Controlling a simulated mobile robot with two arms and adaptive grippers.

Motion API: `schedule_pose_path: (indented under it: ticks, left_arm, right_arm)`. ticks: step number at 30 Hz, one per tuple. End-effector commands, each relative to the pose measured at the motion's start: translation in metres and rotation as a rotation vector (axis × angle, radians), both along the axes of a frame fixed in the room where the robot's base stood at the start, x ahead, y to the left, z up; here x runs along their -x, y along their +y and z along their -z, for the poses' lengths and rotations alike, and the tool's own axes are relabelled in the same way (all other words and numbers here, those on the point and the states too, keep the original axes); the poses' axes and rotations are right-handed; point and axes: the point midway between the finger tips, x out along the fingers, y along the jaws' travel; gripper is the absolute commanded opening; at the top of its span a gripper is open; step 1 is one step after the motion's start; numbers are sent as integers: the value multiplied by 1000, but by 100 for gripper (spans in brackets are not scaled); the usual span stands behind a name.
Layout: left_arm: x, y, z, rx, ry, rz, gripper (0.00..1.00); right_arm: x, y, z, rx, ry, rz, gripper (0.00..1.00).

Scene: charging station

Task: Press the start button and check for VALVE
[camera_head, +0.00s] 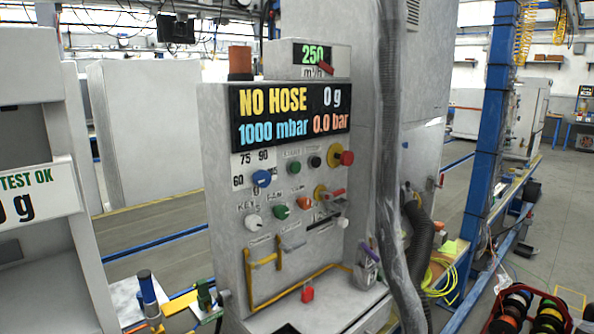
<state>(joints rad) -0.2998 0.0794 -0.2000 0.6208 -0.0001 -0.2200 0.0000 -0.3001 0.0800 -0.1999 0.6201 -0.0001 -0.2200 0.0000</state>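The grey charging station panel (225,180) stands upright in the middle of the head view. Its display (292,112) reads "NO HOSE", "0 g", "1000 mbar" and "0.0 bar"; the word VALVE does not show. A green button (294,168) sits in the upper control row under a small label that I cannot read for sure. A dark button (315,161) is right of it. A second green control (281,211) sits lower, near a "FAN" label. Neither of my grippers shows in this view.
A red knob on yellow (345,158), a blue dial (261,177) and a white knob (253,221) share the panel. A grey wrapped column (388,150) stands right of it. A white cabinet (35,130) reading "TEST OK" is at left. Coiled hoses (527,308) lie lower right.

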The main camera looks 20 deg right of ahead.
Motion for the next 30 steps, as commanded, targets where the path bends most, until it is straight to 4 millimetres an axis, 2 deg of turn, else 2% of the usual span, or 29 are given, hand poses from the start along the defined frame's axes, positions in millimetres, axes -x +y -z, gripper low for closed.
schedule_pose_path:
  ticks: [2, 12, 30]
  left_arm:
    - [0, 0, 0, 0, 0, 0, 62]
    - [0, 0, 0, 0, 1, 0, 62]
    - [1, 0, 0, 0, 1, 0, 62]
  right_arm:
    - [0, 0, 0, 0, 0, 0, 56]
    - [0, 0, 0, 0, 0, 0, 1]
    - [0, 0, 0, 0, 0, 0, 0]
